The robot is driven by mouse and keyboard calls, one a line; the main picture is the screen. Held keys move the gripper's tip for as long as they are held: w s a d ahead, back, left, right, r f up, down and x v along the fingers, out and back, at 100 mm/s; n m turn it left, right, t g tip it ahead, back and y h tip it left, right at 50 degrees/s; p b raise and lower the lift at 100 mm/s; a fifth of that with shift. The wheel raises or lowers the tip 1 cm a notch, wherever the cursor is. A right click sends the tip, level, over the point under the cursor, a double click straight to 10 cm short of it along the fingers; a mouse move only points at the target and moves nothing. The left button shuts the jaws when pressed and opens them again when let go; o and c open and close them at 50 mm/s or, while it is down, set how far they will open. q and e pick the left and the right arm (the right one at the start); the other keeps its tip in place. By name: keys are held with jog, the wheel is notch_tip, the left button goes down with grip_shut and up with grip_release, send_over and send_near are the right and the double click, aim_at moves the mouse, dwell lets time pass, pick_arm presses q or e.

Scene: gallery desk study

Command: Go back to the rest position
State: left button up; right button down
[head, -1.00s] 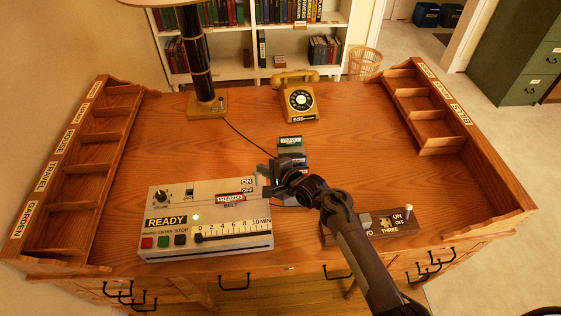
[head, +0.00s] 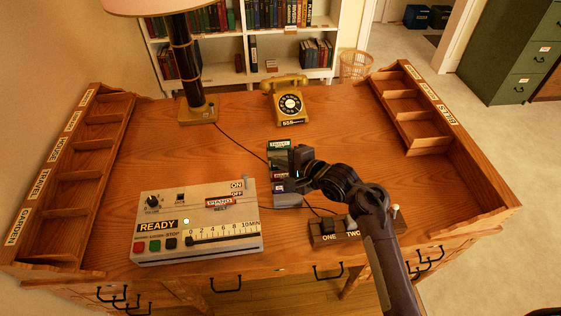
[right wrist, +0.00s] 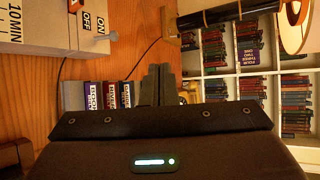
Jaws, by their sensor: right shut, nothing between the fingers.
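My right gripper (head: 282,172) is over the middle of the desk, just right of the grey control panel (head: 163,241). In the right wrist view its fingers (right wrist: 158,84) are together with nothing between them. It partly covers a small rack of labelled cards or cassettes (head: 279,146) in the head view. The same rack (right wrist: 72,94) shows beside the fingers in the right wrist view. My left gripper is in neither view.
The wooden desk (head: 190,150) has shelves along both sides. A lamp (head: 198,112) and a yellow telephone (head: 288,103) stand at the back. A switch box (head: 322,238) sits at the front, partly behind my right arm. The left-centre desktop is clear.

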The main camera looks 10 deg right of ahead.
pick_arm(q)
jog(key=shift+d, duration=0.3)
